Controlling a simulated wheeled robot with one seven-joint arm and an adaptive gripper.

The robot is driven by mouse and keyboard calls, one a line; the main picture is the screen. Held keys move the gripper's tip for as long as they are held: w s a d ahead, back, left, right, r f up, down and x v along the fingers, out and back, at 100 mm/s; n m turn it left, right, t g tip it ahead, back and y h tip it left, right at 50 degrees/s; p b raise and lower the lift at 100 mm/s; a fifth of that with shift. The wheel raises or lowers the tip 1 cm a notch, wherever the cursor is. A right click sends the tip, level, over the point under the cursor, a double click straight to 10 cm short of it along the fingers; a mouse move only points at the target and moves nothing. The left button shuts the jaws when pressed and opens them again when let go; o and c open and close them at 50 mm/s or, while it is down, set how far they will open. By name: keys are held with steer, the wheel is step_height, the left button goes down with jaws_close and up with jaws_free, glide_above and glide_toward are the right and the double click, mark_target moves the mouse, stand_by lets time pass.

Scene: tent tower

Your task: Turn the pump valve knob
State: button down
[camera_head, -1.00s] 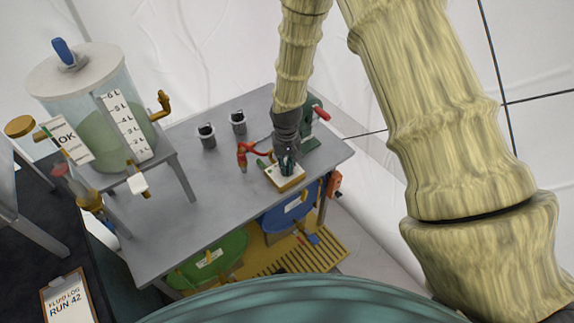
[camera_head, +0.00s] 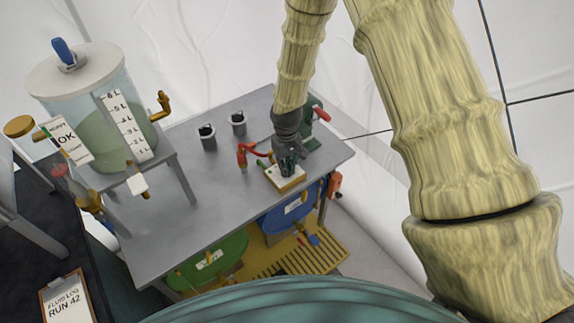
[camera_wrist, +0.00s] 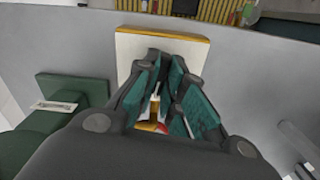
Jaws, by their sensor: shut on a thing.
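The cream block with a yellow edge (camera_head: 287,180) sits on the grey table under my gripper. It also shows in the wrist view (camera_wrist: 132,48). My gripper (camera_head: 288,170) points down at the block, its teal-padded fingers (camera_wrist: 168,80) shut on the pump valve knob. The fingers mostly hide the knob. A small brass and red part (camera_wrist: 152,124) shows between the fingers in the wrist view; I cannot tell what it belongs to. A red pipe fitting (camera_head: 242,155) stands just left of the block.
A green clamp-like body (camera_head: 311,140) with a red handle stands close behind my gripper. Two dark-topped cups (camera_head: 208,138) are farther left. A clear tank (camera_head: 95,110) stands at the table's left. The grey table's (camera_head: 185,235) front left is clear.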

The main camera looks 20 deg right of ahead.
steer(key=c, duration=1.5)
jaws_free()
step_height(320, 180, up, 12)
steer(key=s+f, duration=0.9)
steer(key=f, duration=0.4)
steer(key=s+d+f, duration=0.1)
steer(key=s+f, duration=0.3)
steer(key=s, duration=0.5)
steer(key=s+d+f+m, duration=0.1)
steer(key=s+f, duration=0.3)
steer(key=s, duration=0.5)
steer(key=s+d+f+m, duration=0.1)
steer(key=s+d+f, duration=0.1)
steer(key=s+f, duration=0.3)
steer(key=shift+s+b, duration=0.35)
steer(key=shift+s, duration=2.05)
